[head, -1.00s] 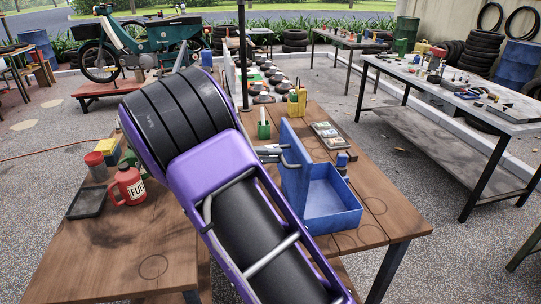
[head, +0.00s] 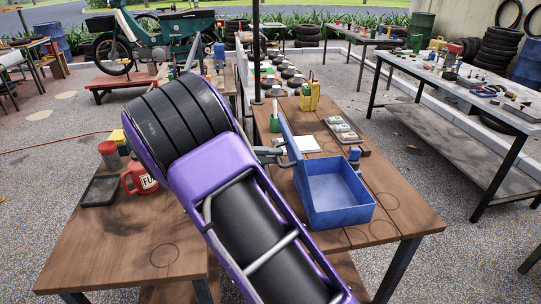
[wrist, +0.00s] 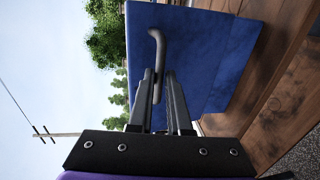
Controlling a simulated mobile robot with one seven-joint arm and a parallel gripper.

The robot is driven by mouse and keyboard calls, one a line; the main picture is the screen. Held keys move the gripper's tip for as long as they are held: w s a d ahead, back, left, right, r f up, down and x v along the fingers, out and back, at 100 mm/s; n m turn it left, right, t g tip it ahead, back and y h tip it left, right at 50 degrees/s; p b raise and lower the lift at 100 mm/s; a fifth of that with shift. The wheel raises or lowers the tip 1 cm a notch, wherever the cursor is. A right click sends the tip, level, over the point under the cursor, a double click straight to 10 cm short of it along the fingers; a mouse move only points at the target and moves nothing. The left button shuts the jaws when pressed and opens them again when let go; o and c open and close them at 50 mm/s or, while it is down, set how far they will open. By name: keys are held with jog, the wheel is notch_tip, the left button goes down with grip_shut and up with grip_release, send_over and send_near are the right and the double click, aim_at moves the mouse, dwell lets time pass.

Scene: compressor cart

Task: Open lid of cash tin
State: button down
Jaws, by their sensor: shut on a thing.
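The blue cash tin (head: 338,205) sits on the wooden table with its inside exposed; it looks empty. Its lid (head: 289,145) stands up along the tin's left side, seen nearly edge-on and leaning slightly left. In the wrist view the lid's flat outer face (wrist: 195,60) fills the middle, with a bent grey handle (wrist: 156,42) on it. My gripper (wrist: 158,82) is shut on this handle, one finger on each side. In the head view my gripper (head: 278,155) is at the lid's left face, partly hidden by my purple arm.
A red fuel can (head: 138,180) and a black tray (head: 100,190) stand on the table's left. A yellow container (head: 309,97), a money tray (head: 343,130) and a small blue item (head: 355,154) lie behind the tin. The table's front right is clear.

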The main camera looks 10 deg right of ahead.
jog(key=c, duration=1)
grip_release()
jog(key=shift+f, duration=0.75)
jog(key=shift+o, duration=0.5)
jog(key=shift+r, duration=0.2)
jog(key=shift+w+r, duration=0.1)
jog(key=shift+r, duration=0.05)
jog(key=shift+a, duration=0.15)
jog(key=a+r, duration=0.2)
jog(key=a, duration=1.5)
jog(key=shift+r+p, duration=0.3)
jog(key=shift+p, duration=0.05)
